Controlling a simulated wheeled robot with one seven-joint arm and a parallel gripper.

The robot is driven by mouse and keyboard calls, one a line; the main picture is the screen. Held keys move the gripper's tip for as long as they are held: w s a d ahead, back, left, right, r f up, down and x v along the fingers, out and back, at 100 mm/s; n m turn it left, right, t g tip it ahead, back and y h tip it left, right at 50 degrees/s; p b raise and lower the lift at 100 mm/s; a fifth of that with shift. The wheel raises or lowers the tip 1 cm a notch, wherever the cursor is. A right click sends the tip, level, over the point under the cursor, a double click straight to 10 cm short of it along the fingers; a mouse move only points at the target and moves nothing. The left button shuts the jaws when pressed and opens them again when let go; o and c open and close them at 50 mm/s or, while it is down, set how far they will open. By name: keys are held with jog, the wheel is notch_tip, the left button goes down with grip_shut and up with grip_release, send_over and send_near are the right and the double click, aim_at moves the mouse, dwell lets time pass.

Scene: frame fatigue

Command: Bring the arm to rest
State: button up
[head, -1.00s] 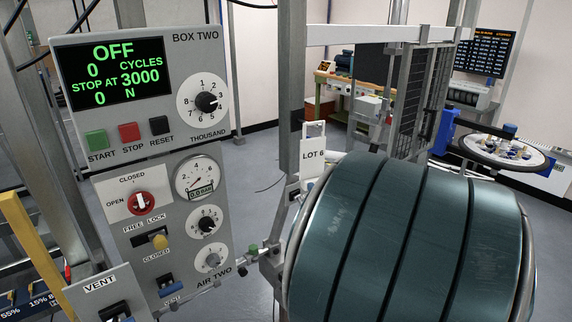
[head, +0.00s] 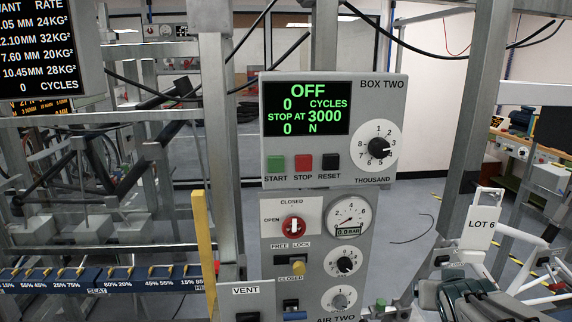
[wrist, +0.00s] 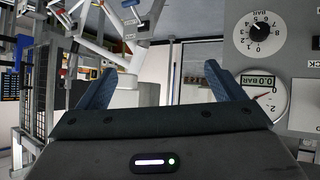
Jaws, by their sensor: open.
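My gripper (wrist: 158,82) shows in the wrist view with its two blue fingers wide apart and nothing between them. The wrist picture is upside down. A white tubular frame (wrist: 122,42) shows behind the left finger, and the grey panel with a gauge (wrist: 265,98) is at the right, apart from the fingers. In the head view a dark jointed part of my arm (head: 478,302) shows at the lower right, just below the LOT 6 tag (head: 483,228). Its fingers cannot be made out there.
Control box BOX TWO (head: 330,160) reads OFF, 0 cycles. The AIR TWO panel (head: 318,262) below has its gauge at 0.0 bar. A VENT panel (head: 246,291) and a yellow post (head: 205,245) stand left. Grey uprights (head: 475,110) flank the boxes. Open floor (head: 410,215) lies behind.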

jog(key=s+a+f+n+g+y, duration=0.1)
jog(key=s+a+f+g+y, duration=0.1)
jog(key=s+a, duration=0.3)
jog(key=s+a+f+n+g+y, duration=0.2)
jog(key=s+a, duration=0.4)
jog(key=a, duration=0.6)
jog(key=g+y, duration=0.1)
jog(key=g, duration=0.1)
jog(key=shift+a+f+n+g, duration=0.2)
jog(key=shift+n+g, duration=0.1)
jog(key=shift+s, duration=0.1)
dwell(1.9)
